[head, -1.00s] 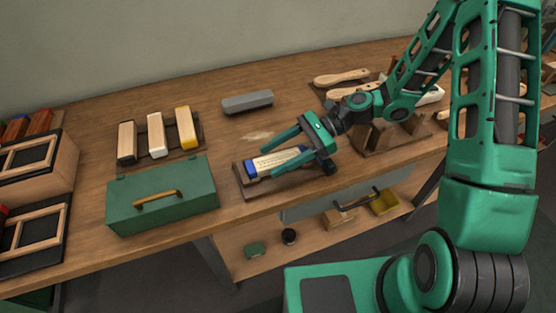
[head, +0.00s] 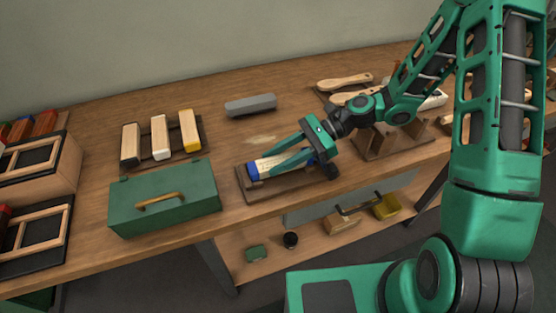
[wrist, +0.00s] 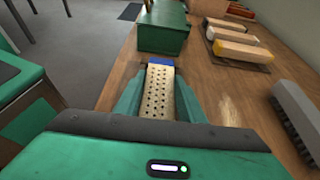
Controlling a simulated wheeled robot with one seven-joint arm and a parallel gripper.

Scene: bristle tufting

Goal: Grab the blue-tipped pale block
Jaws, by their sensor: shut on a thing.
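The blue-tipped pale block (head: 267,167) lies on a dark wooden tray (head: 250,190) near the front edge of the bench. In the wrist view the block (wrist: 158,95) shows rows of dark holes in its pale top and a blue far end. My gripper (head: 277,162) has one finger along each long side of the block and is shut on it. In the wrist view my gripper's fingers (wrist: 158,102) press against both sides of the block. The block's near end is hidden by the gripper body.
A green box (head: 165,197) with a brass handle stands left of the tray. Behind it, several blocks (head: 160,138) lie on a rack. A grey brush-like bar (head: 250,105) lies behind the tray. A wooden stand (head: 385,143) and brush handles (head: 345,81) are to the right.

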